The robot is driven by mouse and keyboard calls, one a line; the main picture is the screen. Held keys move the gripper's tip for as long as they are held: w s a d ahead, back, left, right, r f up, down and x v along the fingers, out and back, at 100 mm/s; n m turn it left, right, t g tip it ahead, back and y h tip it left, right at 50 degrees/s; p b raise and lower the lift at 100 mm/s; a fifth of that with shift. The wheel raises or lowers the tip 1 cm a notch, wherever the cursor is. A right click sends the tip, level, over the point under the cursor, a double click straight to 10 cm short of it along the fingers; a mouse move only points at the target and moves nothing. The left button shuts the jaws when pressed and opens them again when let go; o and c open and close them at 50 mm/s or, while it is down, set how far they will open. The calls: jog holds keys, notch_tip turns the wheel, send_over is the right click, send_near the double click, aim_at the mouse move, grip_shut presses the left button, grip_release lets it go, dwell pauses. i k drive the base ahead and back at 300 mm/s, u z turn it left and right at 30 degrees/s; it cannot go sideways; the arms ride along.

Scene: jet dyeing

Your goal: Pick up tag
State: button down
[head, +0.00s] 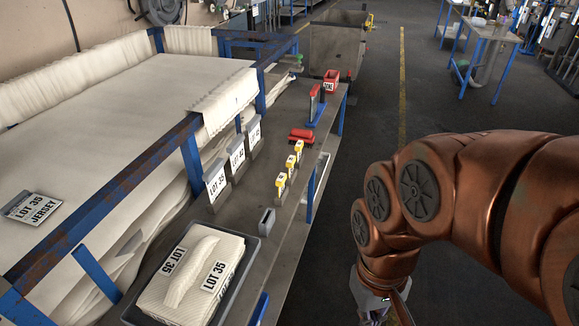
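Several cards could be the tag. Three white lot cards stand upright in grey holders along the bench: a LOT 35 card (216,182), a second card (237,155) and a third card (254,133), whose numbers are hard to read. Three small yellow-and-white pieces (281,181) stand in a row of grey holders to their right. A LOT 35 JERSEY card (32,207) lies on the cream fabric at left. My gripper (388,312) is at the bottom edge, right of the bench and apart from all cards. Its fingertips are cut off, so its opening is unclear.
The grey bench (285,222) carries a dark tray (247,274) with folded cloth (195,270), a small grey holder (267,222), a red object (301,135), a red-and-blue tool (315,105) and a red bin (331,80). A blue-framed fabric cart (150,158) borders it.

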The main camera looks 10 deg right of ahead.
aim_at(291, 162)
jog(key=z, duration=0.6)
jog(key=i, duration=0.65)
jog(key=u, duration=2.05)
